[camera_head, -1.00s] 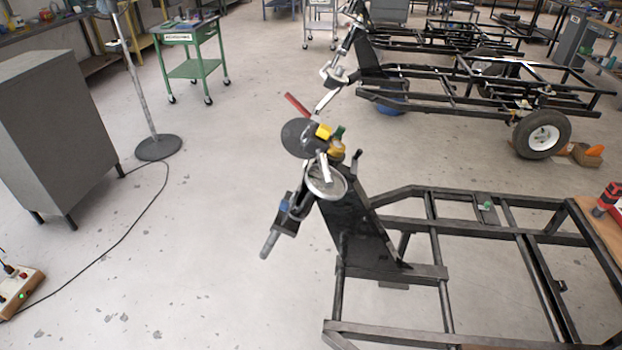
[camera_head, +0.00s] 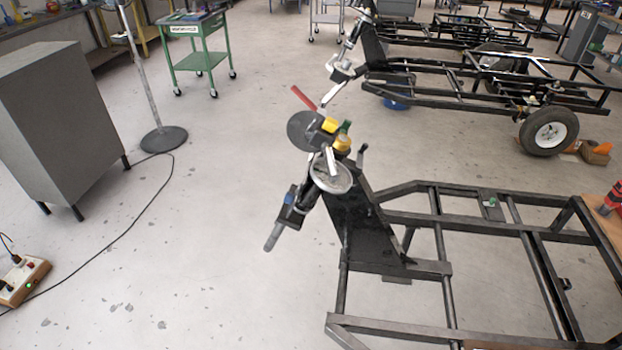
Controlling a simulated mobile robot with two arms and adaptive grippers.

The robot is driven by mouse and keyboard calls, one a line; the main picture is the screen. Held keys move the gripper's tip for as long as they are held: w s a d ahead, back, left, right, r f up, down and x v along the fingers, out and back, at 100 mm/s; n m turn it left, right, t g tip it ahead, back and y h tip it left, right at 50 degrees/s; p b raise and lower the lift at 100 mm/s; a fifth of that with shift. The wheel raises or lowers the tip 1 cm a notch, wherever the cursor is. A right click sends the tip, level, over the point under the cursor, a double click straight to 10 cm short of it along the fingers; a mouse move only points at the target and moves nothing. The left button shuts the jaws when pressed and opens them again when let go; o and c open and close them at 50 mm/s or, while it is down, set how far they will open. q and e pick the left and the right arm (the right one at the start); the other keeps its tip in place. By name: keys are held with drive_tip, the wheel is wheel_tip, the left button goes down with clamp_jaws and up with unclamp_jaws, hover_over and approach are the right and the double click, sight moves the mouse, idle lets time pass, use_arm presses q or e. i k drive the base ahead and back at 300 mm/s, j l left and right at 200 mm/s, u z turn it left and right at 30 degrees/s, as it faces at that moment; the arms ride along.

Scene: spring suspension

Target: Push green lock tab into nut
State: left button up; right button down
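A black, plate-sided suspension assembly stands at the near corner of the black chassis frame (camera_head: 441,240). It carries a dark round disc (camera_head: 303,131), a yellow block (camera_head: 330,125) and a small dark green piece (camera_head: 345,128) above an amber-yellow part (camera_head: 342,143). This green piece may be the lock tab; it is too small to tell, and no nut can be made out. A silver ring-shaped part (camera_head: 331,177) sits below them. Another small green spot (camera_head: 492,202) shows on a plate of the chassis frame. Neither of my grippers is in view.
A grey cabinet (camera_head: 62,125) stands at left, near a pole stand with a round base (camera_head: 164,139). A cable runs across the floor to a power strip (camera_head: 24,280). A green cart (camera_head: 200,60) and another wheeled chassis (camera_head: 470,85) are behind. Floor left of the assembly is clear.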

sight(345, 126)
drive_tip(key=i+j+z, duration=0.15)
drive_tip(key=z, duration=0.35)
drive_tip(key=i+j+z, duration=0.2)
drive_tip(key=z, duration=0.25)
drive_tip(key=j, duration=0.1)
